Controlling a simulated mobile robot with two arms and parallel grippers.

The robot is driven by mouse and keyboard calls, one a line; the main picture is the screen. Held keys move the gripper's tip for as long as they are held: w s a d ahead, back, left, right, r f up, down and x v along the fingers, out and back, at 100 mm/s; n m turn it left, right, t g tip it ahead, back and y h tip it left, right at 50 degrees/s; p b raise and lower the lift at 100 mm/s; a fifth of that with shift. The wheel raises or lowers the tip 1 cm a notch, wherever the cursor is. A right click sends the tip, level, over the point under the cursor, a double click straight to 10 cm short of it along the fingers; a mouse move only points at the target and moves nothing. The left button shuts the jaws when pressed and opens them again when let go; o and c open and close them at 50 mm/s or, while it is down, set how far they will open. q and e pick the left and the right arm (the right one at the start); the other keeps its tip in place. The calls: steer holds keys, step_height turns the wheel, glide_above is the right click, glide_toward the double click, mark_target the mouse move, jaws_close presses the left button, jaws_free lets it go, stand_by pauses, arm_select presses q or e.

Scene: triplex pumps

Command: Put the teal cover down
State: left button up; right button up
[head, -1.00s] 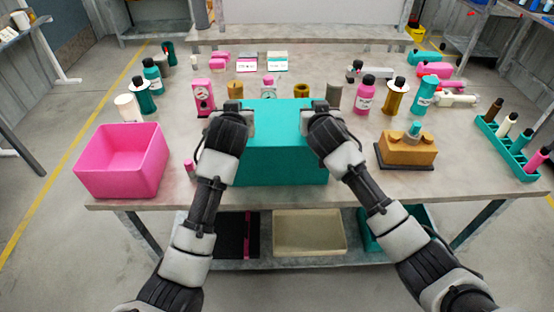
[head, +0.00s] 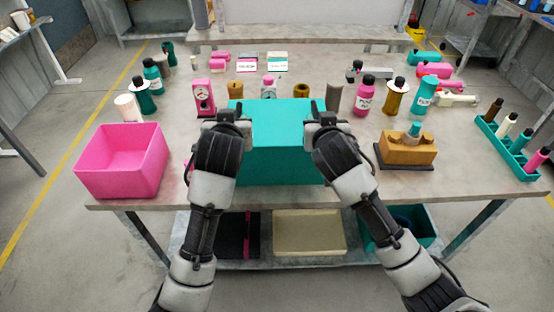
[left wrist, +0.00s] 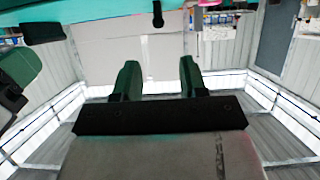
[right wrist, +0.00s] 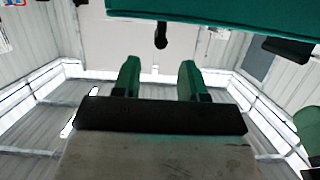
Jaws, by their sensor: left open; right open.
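The teal cover (head: 281,150) is a large box-like piece standing upright at the middle of the table's front edge. Its edge also shows along the top of the left wrist view (left wrist: 100,11) and the right wrist view (right wrist: 240,14). My left gripper (head: 225,118) is at the cover's upper left side, open, with its green fingers apart and nothing between them in the left wrist view (left wrist: 160,80). My right gripper (head: 322,122) is at the upper right side, open and empty in the right wrist view (right wrist: 160,80). What lies under the cover is hidden.
A pink bin (head: 122,165) stands at the left front of the table, and an orange block on a dark base (head: 407,150) at the right. A teal rack (head: 515,148) sits at the right edge. Several bottles and small parts stand behind the cover.

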steer(key=shift+v, duration=2.2)
